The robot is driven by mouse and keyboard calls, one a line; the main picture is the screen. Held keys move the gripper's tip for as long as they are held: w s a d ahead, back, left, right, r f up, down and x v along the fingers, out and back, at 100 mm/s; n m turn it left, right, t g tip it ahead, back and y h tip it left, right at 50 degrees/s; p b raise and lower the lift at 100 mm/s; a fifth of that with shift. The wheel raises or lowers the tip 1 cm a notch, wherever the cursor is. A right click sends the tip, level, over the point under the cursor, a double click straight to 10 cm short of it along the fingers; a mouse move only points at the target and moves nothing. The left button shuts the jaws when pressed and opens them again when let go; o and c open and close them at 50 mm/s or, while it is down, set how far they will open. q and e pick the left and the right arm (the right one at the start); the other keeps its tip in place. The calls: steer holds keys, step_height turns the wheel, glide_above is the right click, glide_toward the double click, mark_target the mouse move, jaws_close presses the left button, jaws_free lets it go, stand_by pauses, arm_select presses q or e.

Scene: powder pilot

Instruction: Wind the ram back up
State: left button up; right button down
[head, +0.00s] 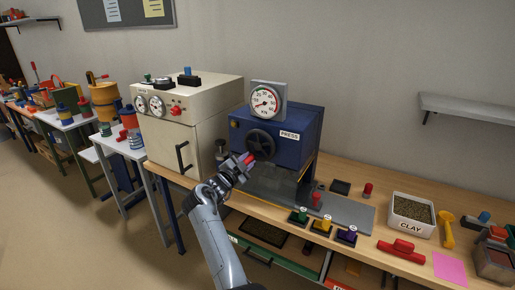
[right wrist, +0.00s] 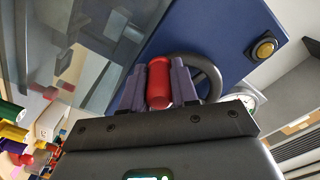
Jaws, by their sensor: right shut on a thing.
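The blue press (head: 296,128) stands on the wooden bench with a black handwheel (head: 261,141) on its front. My right gripper (head: 246,161) is at the wheel's lower left edge. In the right wrist view its purple fingers (right wrist: 159,88) are shut on the wheel's red crank knob (right wrist: 159,70), and the black wheel rim (right wrist: 206,72) curves behind them. A round dial gauge (head: 265,102) with a red needle sits on top of the press. I cannot make out the ram itself. My left gripper is not in view.
A cream oven (head: 186,115) stands left of the press. Green, yellow and purple knobbed pieces (head: 323,224) line the bench front. A clay tub (head: 411,215), a yellow scoop (head: 446,230) and a red-handled tool (head: 402,249) lie to the right. A wall shelf (head: 470,107) is at right.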

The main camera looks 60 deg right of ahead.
mark_target(245, 141)
steer(key=shift+w+a+r+b, duration=0.1)
steer(key=shift+w+r+b, duration=0.3)
steer(key=shift+w+r, duration=0.75)
steer(key=shift+r, duration=0.15)
steer(key=shift+r, duration=0.2)
steer(key=shift+w+r+p, duration=0.2)
steer(key=shift+r+p, duration=0.2)
steer(key=shift+r, duration=0.2)
steer(key=shift+w+r+p, duration=0.15)
steer(key=shift+r+p, duration=0.2)
steer(key=shift+r, duration=0.4)
